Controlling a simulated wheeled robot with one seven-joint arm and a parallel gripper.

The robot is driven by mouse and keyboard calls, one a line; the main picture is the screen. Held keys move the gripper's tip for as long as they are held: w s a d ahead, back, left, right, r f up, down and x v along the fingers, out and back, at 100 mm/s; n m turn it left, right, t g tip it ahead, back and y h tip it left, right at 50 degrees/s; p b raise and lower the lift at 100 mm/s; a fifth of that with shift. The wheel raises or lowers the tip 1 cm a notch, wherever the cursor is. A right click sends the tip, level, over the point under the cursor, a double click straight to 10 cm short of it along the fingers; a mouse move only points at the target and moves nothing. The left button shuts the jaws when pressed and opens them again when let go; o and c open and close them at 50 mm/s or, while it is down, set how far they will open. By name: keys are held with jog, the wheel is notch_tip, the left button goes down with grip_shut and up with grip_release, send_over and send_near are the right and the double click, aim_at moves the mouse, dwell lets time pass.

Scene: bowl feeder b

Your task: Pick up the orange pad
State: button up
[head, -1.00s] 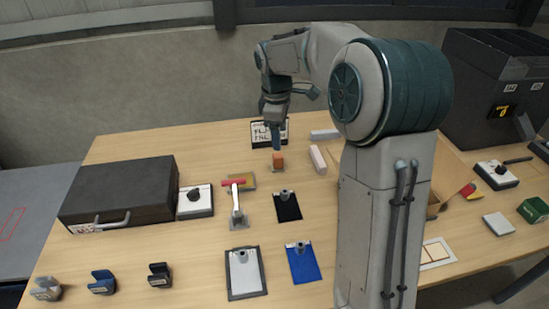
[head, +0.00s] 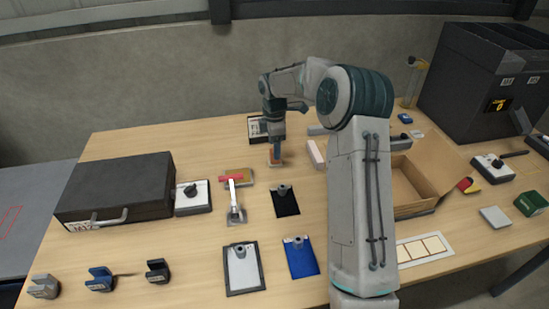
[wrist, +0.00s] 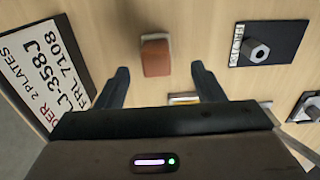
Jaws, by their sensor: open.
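The orange pad (wrist: 156,57) is a small block on the table. In the wrist view it lies between the lines of my two fingers, just past the tips, with clear room on both sides. In the head view the orange pad (head: 275,160) is partly hidden behind my gripper (head: 276,152), which points down at it. My gripper (wrist: 160,68) is open and empty. I cannot tell from these views how far the fingertips are above the table.
A lettered plate (wrist: 45,72) lies left of the pad in the wrist view. In the head view a toggle clamp (head: 234,200), a pale pink block (head: 316,154) and an open cardboard box (head: 405,185) are nearby.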

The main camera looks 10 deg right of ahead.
jog(key=shift+w+d+f+p, duration=0.1)
jog(key=shift+w+f+p, duration=0.1)
jog(key=shift+f, duration=1.25)
jog(key=shift+w+f+p, duration=0.1)
jog(key=shift+f+p, duration=0.1)
jog(key=shift+f, duration=1.2)
jog(key=c, duration=1.1)
